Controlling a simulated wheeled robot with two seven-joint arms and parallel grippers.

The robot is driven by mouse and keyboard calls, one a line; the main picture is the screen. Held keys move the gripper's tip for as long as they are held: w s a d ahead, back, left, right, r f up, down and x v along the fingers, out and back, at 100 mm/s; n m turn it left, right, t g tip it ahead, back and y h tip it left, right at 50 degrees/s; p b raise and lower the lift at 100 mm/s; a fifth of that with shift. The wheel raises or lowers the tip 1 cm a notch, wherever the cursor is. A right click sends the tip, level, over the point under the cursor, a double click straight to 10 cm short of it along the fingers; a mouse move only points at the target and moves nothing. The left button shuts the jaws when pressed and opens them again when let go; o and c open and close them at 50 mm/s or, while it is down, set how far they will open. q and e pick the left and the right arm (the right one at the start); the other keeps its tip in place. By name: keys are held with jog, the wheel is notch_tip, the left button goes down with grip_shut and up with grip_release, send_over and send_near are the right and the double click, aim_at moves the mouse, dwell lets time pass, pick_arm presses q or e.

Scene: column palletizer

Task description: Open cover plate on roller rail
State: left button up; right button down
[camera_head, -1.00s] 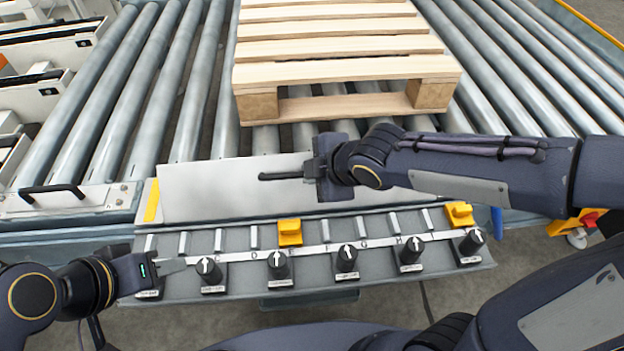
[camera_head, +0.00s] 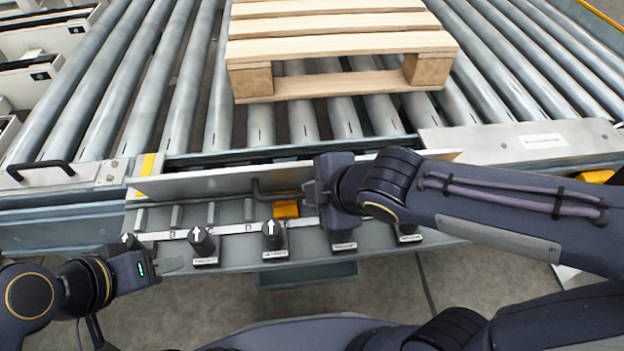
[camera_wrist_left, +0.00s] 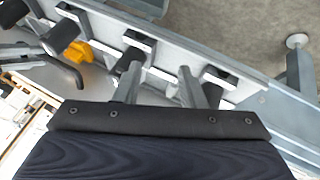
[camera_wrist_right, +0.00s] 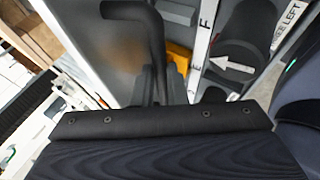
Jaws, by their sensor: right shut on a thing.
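The long grey cover plate (camera_head: 200,183) is tilted up on the near rail of the roller conveyor, seen nearly edge-on. Its black bar handle (camera_head: 265,193) faces me; the handle also shows in the right wrist view (camera_wrist_right: 130,12). My right gripper (camera_head: 308,193) is shut on the handle, and its fingers (camera_wrist_right: 165,85) close around the bar in the right wrist view. My left gripper (camera_head: 168,265) is low at the left end of the knob panel. Its fingers (camera_wrist_left: 158,88) are apart and empty in the left wrist view. My right arm hides the plate's right part.
A control panel (camera_head: 225,250) with several black knobs and a yellow block (camera_head: 286,208) lies just below the plate. A wooden pallet (camera_head: 345,45) rests on the rollers behind. A fixed plate (camera_head: 490,143) covers the rail at right. Another black handle (camera_head: 40,168) is at left.

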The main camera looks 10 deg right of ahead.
jog(key=shift+s+d+f+b, duration=0.1)
jog(key=shift+s+f+b, duration=0.25)
jog(key=shift+f, duration=0.25)
jog(key=shift+s+f+b, duration=0.2)
jog(key=shift+s+f, duration=0.15)
jog(key=shift+f, duration=0.2)
jog(key=shift+s, duration=0.1)
jog(key=c, duration=1.5)
grip_release()
jog(key=shift+o, duration=0.2)
jog(key=shift+r, duration=0.3)
jog(key=p+v, duration=0.5)
jog(key=v, duration=0.2)
jog(key=shift+s+r, duration=0.15)
jog(key=shift+r, duration=0.1)
